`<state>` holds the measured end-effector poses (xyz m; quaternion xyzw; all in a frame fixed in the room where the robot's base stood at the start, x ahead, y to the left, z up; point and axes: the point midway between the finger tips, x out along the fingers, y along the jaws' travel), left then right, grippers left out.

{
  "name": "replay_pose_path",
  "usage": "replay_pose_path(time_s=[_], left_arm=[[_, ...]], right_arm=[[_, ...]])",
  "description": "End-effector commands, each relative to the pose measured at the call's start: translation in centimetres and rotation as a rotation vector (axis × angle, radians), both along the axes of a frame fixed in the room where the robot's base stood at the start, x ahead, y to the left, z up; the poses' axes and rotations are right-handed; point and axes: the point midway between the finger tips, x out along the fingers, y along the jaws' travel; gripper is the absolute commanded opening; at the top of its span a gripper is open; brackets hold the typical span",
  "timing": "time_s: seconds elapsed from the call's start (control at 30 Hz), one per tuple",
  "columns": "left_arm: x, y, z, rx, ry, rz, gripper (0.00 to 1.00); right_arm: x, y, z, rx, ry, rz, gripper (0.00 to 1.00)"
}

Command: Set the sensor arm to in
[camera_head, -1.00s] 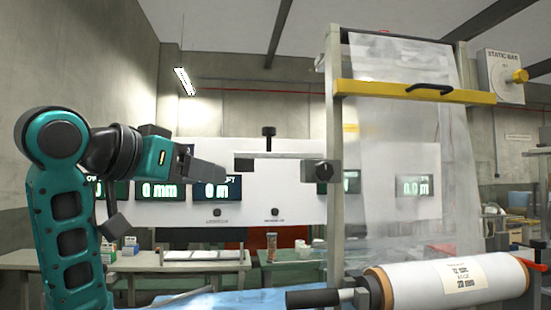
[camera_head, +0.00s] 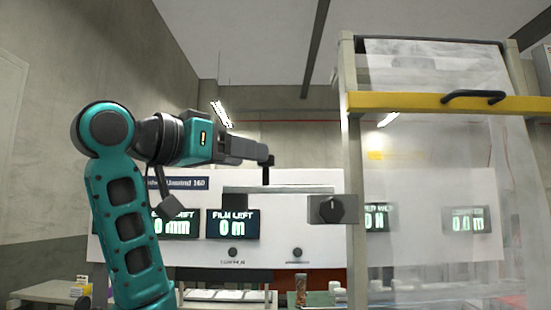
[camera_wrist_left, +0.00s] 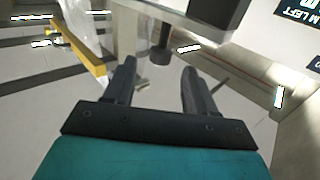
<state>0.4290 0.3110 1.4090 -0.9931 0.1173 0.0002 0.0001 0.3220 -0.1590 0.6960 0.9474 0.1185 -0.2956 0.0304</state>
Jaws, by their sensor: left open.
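A black knob (camera_head: 266,161) stands upright on a stem near the bar's left end. My left gripper (camera_head: 262,152) comes in from the left at the knob's height, very near it and partly overlapping it in this view. In the wrist view its two fingers (camera_wrist_left: 158,88) are apart and empty. The knob (camera_wrist_left: 160,56) shows just beyond the fingertips, roughly between them. My right gripper is not in view.
A clear film sheet (camera_head: 430,190) hangs at the right in a frame with a yellow bar (camera_head: 410,104) and black handle. The white panel carries lit displays, one reading FILM LEFT (camera_head: 232,223). Benches stand low behind.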

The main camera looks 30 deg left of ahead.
Motion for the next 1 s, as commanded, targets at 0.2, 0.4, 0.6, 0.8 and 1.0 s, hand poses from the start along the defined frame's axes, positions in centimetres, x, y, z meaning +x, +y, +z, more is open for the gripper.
replay_pose_path(time_s=[0.2,0.4,0.6,0.8,1.0], left_arm=[[4.4,-1.1,0.0,-0.001,0.004,-0.003,0.56],[6.6,-1.6,0.0,-0.001,0.001,-0.001,0.56],[7.3,-1.8,0.0,0.0,0.001,-0.001,0.56],[7.2,-1.7,0.0,0.0,0.0,0.0,0.55],[7.2,-1.7,0.0,0.0,0.0,0.0,0.36]], right_arm=[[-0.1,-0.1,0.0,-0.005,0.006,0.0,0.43],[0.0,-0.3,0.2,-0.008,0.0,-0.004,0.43],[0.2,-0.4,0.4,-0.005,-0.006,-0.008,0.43],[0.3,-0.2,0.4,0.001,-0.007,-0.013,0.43],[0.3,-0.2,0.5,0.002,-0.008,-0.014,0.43]])
